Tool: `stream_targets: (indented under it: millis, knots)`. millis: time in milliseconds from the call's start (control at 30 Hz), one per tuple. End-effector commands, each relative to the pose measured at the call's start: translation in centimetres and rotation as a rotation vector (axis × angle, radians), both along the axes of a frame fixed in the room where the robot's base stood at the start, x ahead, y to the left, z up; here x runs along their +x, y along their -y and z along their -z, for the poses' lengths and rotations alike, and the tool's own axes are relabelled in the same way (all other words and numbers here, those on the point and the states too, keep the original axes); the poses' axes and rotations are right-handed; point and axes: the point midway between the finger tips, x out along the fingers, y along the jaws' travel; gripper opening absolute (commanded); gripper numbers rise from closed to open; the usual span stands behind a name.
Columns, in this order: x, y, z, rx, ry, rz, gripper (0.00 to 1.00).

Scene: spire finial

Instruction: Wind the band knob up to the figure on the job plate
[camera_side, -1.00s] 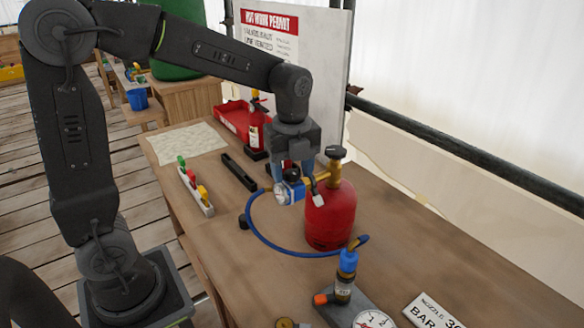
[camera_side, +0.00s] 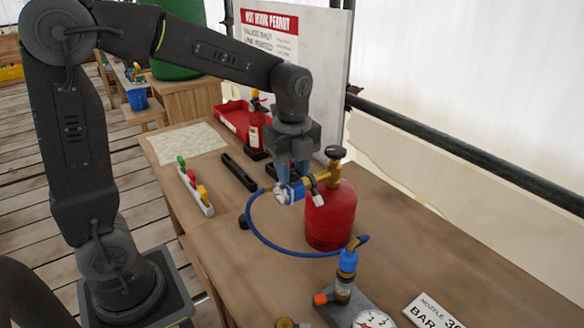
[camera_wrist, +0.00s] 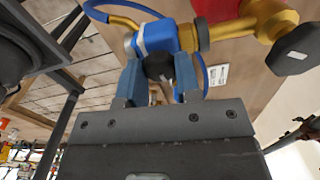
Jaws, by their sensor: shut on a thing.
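A blue regulator (camera_side: 291,190) with a small round white gauge (camera_side: 283,195) sits on the brass fitting of a red gas cylinder (camera_side: 330,218). In the wrist view the regulator (camera_wrist: 158,37) is just beyond the fingertips. My gripper (camera_side: 291,180) points down above it. In the wrist view its blue fingers (camera_wrist: 158,75) are shut on the black band knob (camera_wrist: 157,67), which they partly hide. The gauge reading is too small to make out.
A blue hose (camera_side: 285,248) loops from the regulator to a torch stand (camera_side: 347,290) at the front. A red fire extinguisher (camera_side: 255,125), a red tray (camera_side: 232,120) and a rack with coloured handles (camera_side: 195,190) stand behind and left. The right of the bench is clear.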

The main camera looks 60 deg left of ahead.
Motion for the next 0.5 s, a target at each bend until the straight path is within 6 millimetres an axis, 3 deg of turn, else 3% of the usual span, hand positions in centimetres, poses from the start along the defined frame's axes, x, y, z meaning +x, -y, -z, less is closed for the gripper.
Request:
stream_targets:
  millis: [500]
  knots:
    - [0.05,0.02,-0.05,-0.001,0.001,-0.476,0.07]
